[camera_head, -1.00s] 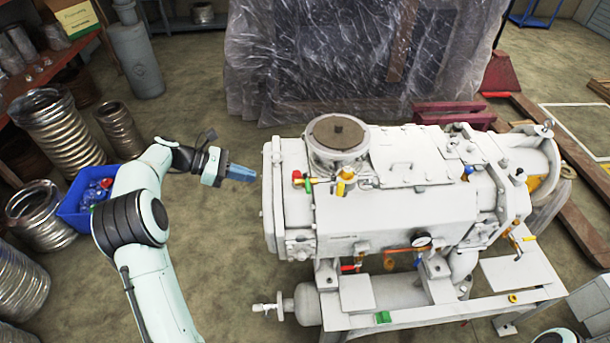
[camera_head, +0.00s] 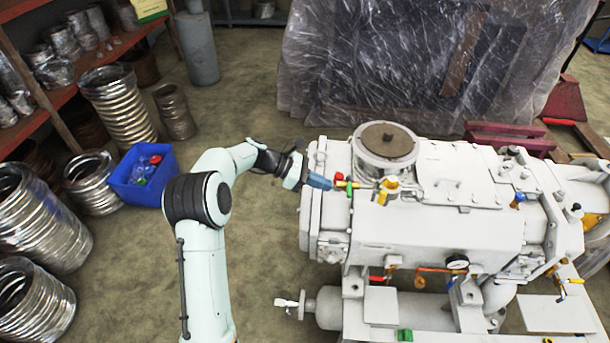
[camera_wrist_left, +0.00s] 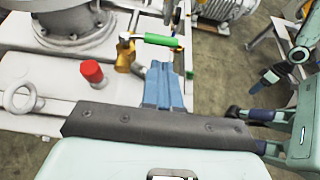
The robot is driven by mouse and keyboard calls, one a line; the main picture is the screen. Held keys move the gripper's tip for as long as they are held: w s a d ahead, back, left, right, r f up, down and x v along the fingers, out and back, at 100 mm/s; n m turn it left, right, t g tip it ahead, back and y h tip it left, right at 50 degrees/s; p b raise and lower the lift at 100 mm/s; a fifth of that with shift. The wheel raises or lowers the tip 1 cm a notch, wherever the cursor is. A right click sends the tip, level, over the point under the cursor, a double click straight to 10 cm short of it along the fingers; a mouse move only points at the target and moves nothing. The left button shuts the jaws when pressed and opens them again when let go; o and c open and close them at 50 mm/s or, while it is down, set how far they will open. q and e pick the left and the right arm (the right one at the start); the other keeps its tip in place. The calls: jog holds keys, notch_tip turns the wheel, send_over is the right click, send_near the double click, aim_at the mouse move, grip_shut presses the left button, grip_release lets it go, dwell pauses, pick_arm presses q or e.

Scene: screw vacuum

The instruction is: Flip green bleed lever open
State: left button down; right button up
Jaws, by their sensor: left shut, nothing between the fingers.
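The green lever (camera_head: 349,190) sits on the left end of the white machine, below a red cap (camera_head: 339,177). In the left wrist view, the green lever (camera_wrist_left: 160,41) lies roughly horizontal, its white stem joined to a brass valve (camera_wrist_left: 125,54). My left gripper (camera_head: 325,182) is shut and empty, its blue fingertips close to the lever. In the left wrist view, the blue fingers (camera_wrist_left: 163,72) end just below the green sleeve. I cannot tell whether they touch it.
The white machine (camera_head: 440,225) fills the right side, with a round dark-topped port (camera_head: 388,139) behind the valve. In the left wrist view, a red cap (camera_wrist_left: 91,71) and a ring bolt (camera_wrist_left: 20,97) are left of the fingers. A blue bin (camera_head: 143,192) stands on the floor left.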

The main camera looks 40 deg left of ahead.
aim_at(349, 187)
pick_arm(q)
jog(key=d, duration=0.1)
jog(key=w+d, duration=0.2)
jog(key=shift+d+f, duration=0.15)
jog(key=shift+f, duration=0.2)
jog(key=shift+d+n+t+y, duration=0.25)
jog(key=shift+n+t+y, duration=0.05)
jog(key=shift+n+t, duration=0.2)
